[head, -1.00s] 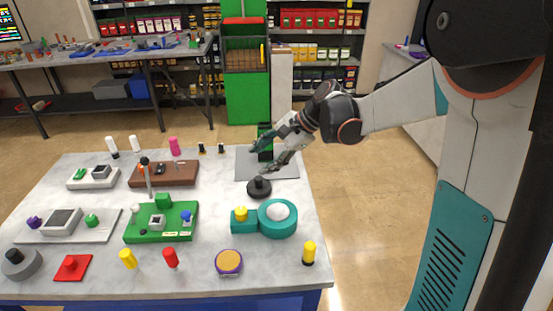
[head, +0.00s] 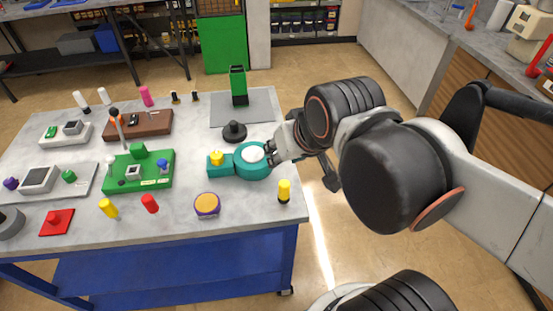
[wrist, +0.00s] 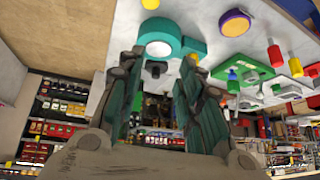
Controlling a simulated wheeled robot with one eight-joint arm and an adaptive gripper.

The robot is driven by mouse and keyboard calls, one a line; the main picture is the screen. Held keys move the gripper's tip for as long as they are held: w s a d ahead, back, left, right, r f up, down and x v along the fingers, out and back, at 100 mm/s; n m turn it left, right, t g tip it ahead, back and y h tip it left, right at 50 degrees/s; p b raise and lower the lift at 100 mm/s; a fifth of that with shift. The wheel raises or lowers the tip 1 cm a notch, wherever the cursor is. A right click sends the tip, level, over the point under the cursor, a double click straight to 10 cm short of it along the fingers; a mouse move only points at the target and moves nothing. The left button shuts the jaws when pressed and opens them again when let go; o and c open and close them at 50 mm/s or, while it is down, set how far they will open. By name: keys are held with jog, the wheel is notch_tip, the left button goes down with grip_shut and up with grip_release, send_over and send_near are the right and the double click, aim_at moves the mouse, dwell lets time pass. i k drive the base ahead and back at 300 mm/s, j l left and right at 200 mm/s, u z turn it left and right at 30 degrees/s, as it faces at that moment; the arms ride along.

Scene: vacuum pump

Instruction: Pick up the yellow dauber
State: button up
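A yellow cylinder with a dark base (head: 284,191) stands upright near the table's front right corner; its end shows at the wrist view's top edge (wrist: 150,4). Another yellow cylinder (head: 108,208) stands at the front left, left of a red one (head: 150,203). I cannot tell for certain which is the dauber. My gripper (head: 273,151) is beside the right end of the teal pump (head: 250,172), behind the front right yellow cylinder and apart from it. In the wrist view, its two fingers (wrist: 158,95) are spread with nothing held between them.
The marble-topped table (head: 245,215) holds a purple-and-yellow disc (head: 207,204), a black knob (head: 235,131), a green board (head: 155,178) and a green upright block (head: 238,86) on a grey mat. Floor is clear right of the table. A counter stands at the back right.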

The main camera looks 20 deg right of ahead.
aim_at(285, 185)
jog(key=k+z, duration=0.15)
jog(key=z, duration=0.2)
jog(key=k+j+z, duration=0.1)
jog(key=z, duration=0.3)
jog(key=k+z, duration=0.15)
jog(key=z, duration=0.2)
jog(key=k+l+z, duration=0.15)
jog(key=k, duration=0.35)
jog(key=k+l+z, duration=0.15)
jog(key=k, duration=0.35)
jog(key=k+l+z, duration=0.15)
jog(key=k+l, duration=0.2)
jog(key=k, duration=0.1)
